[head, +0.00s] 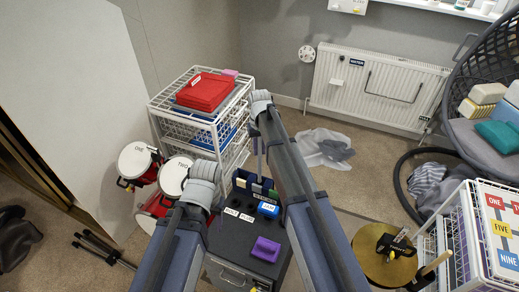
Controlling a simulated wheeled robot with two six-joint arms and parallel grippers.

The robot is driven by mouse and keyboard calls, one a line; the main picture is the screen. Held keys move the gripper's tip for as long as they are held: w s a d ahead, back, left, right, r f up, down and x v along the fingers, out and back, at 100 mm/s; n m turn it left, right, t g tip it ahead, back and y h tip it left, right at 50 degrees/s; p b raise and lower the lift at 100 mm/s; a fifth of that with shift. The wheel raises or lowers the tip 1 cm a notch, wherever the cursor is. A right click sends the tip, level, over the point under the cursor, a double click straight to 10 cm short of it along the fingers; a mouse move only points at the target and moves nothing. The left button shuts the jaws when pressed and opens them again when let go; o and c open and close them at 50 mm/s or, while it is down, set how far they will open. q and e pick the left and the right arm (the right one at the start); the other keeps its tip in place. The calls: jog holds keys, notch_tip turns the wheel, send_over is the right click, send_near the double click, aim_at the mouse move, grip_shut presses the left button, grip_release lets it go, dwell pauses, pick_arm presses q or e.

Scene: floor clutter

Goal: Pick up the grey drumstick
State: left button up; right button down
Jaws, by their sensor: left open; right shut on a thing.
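I cannot pick out a grey drumstick in the head view. My two arms reach up from the bottom edge and end in pale grey joints, the left over the drums and the right over the middle of the scene. Neither gripper's fingertips show; the arm links hide that area. A narrow grey piece hangs below the tip of my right arm, and I cannot tell whether it is part of the arm or a held thing. A white-topped drum marked ONE (136,161) and one marked TWO (174,177) stand on the left.
A dark cabinet (233,250) bears a purple block (266,249). A black tripod (103,249) lies left. A round brass-coloured disc (385,268) and a white crate (428,248) stand right. Carpet shows by the radiator (380,85).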

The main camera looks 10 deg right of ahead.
aim_at(260, 139)
pick_arm(q)
notch_tip(260, 139, up, 9)
jog(key=p, duration=0.7)
jog(key=shift+p, duration=0.3)
pick_arm(e)
notch_tip(260, 139, up, 9)
jog(key=shift+f, duration=0.1)
pick_arm(q)
jog(key=shift+f, duration=0.1)
jog(key=shift+c, duration=0.2)
jog(key=shift+c, duration=0.6)
jog(key=shift+s, duration=0.1)
pick_arm(e)
jog(key=shift+s, duration=0.15)
